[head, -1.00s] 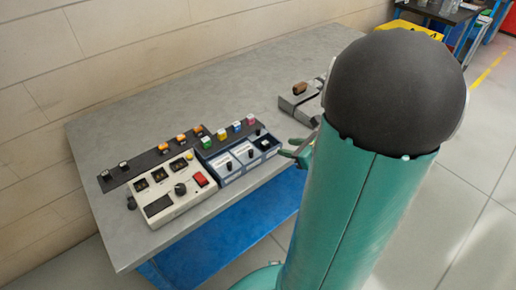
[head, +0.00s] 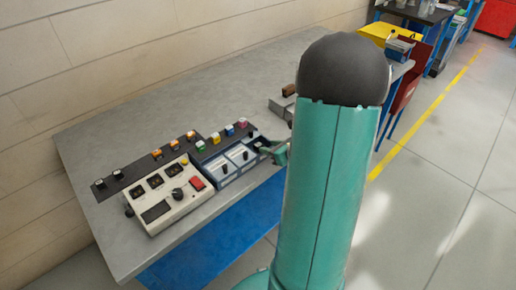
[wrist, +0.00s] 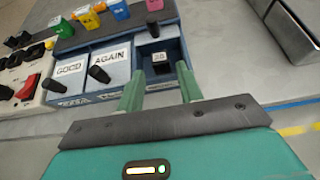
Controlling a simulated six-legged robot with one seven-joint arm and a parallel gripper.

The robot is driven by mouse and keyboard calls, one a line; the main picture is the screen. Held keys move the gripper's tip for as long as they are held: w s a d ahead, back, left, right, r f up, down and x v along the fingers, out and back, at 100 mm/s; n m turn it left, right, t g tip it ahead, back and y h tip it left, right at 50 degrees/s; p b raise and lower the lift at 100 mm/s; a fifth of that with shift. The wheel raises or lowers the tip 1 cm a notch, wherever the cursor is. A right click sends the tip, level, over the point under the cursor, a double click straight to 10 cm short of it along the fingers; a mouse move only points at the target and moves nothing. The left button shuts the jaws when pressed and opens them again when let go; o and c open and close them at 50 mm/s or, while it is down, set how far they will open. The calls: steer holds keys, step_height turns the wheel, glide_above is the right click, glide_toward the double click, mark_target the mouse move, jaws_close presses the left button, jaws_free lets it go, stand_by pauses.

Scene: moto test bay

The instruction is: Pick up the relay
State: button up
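A small dark block with a white number label (wrist: 160,57), which looks like a relay, sits in the right compartment of the blue tray (wrist: 98,95). Several other small coloured blocks, among them a green one (head: 200,146) and a pink one (head: 242,122), stand on a black strip behind the tray. I cannot tell from the pictures which is named the relay. My gripper (wrist: 160,68) is open, with two green fingers apart at the near edge of the right compartment. The labelled block shows beyond and between the fingertips. In the head view my gripper (head: 274,150) is at the tray's right end.
A beige control box (head: 165,193) with a red switch and black knobs stands left of the tray. Black levers rise from the tray's GOOD and AGAIN sections. A grey metal fixture (wrist: 292,25) stands to the right. The grey table (head: 130,130) is bare behind the strip.

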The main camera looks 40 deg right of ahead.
mark_target(258, 144)
steer(key=x, duration=0.4)
steer(key=shift+w+f, duration=0.2)
steer(key=shift+w, duration=0.15)
steer(key=shift+c, duration=0.3)
steer(key=c, duration=0.7)
steer(key=shift+r, duration=0.1)
